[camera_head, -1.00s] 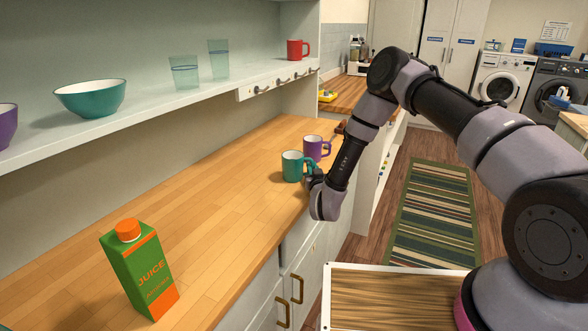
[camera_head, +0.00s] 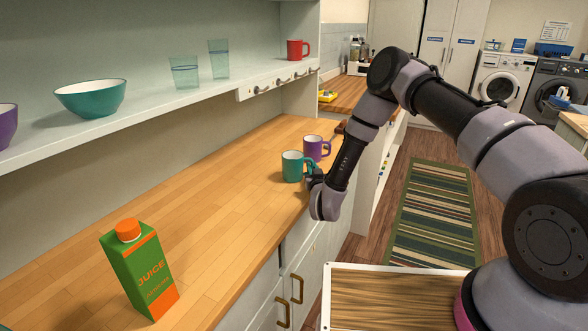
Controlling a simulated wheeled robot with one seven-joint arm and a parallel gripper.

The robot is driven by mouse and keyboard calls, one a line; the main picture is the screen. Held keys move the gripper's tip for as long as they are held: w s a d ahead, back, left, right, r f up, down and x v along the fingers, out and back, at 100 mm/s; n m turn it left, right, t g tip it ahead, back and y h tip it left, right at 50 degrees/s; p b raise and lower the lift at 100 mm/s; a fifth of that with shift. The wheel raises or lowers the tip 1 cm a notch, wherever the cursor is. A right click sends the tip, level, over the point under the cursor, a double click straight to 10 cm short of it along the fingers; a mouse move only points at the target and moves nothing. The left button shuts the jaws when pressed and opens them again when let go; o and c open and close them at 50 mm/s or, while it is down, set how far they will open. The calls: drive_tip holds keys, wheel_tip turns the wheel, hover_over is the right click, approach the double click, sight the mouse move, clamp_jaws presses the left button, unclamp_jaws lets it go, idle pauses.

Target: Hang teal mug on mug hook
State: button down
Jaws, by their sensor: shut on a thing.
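The teal mug (camera_head: 292,167) stands upright on the wooden counter, near its front edge. My gripper (camera_head: 313,176) is at the mug's right side, where the handle is, and is shut on the mug; the fingertips are small and partly hidden. The mug hooks (camera_head: 282,81) are several dark hooks on a white rail under the shelf's front edge, above and behind the mug. No mug hangs on them.
A purple mug (camera_head: 316,148) stands just behind the teal mug, close to my gripper. A green juice carton (camera_head: 138,272) stands on the counter at front left. The shelf (camera_head: 150,118) holds a teal bowl (camera_head: 91,98), glasses and a red mug (camera_head: 296,50). The middle counter is clear.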

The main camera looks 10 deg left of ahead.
drive_tip(key=shift+r, duration=0.1)
wheel_tip(320, 180, up, 10)
drive_tip(key=shift+f, duration=0.1)
idle(0.6)
idle(1.9)
